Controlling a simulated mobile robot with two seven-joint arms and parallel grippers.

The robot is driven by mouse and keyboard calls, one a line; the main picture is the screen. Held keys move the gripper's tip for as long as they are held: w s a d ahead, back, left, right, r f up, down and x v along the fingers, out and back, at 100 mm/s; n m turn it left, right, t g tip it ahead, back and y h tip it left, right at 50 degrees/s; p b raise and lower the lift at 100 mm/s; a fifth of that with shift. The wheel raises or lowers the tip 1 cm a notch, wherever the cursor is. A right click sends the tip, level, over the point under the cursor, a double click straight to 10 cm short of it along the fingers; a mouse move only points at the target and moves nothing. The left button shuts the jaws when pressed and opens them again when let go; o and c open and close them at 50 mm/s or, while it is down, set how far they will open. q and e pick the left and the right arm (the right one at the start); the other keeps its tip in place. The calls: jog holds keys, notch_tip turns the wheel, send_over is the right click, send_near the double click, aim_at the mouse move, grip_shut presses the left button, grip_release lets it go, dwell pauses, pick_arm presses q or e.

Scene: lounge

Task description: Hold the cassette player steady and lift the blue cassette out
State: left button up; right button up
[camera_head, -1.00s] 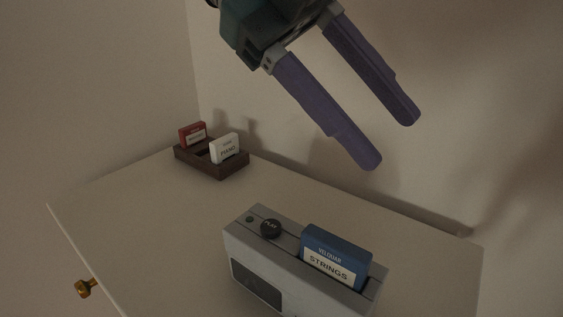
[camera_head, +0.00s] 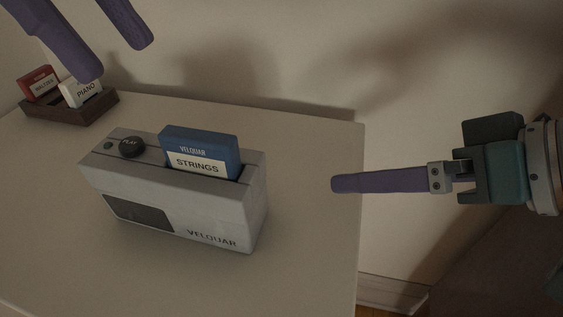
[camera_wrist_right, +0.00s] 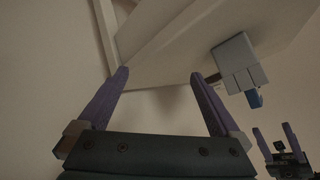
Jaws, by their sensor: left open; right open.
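The grey cassette player (camera_head: 150,205) stands on the cabinet top, with a round black PLAY button (camera_head: 131,147). The blue cassette (camera_head: 200,148), labelled STRINGS, stands upright in its top slot, its upper part showing and its lower end hidden. My left gripper (camera_head: 116,58) is open and empty at the upper left, apart from the player. My right gripper (camera_head: 340,184) is edge-on, to the right of the player and not touching it. The right wrist view shows its open, empty fingers (camera_wrist_right: 160,75), with the player (camera_wrist_right: 237,58) and blue cassette (camera_wrist_right: 254,98) off to the right.
A dark wooden rack (camera_head: 72,115) at the back left holds a red cassette (camera_head: 40,84) and a white PIANO cassette (camera_head: 82,94), the latter partly behind my left finger. The wall rises behind. The cabinet top (camera_head: 310,240) is bare right of the player, ending at its right edge.

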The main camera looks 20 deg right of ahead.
aim_at(256, 183)
jog(key=a+n+y, duration=0.1)
jog(key=a+n, duration=0.1)
jog(key=a+r+n+y, duration=0.1)
jog(key=a+n, duration=0.2)
jog(key=a+n+g+y, duration=0.1)
jog(key=a+n, duration=0.1)
jog(key=n, duration=0.1)
jog(key=shift+s+a+r, duration=0.15)
jog(key=shift+r, duration=0.05)
jog(key=a+r+n+y, duration=0.2)
jog(key=a+n+y, duration=0.1)
jog(key=shift+w+a+r, duration=0.15)
jog(key=shift+w+a, duration=0.05)
jog(key=shift+w+a+r, duration=0.1)
jog(key=shift+r, duration=0.15)
jog(key=x, duration=1)
jog(key=shift+a+r, duration=0.15)
grip_shut()
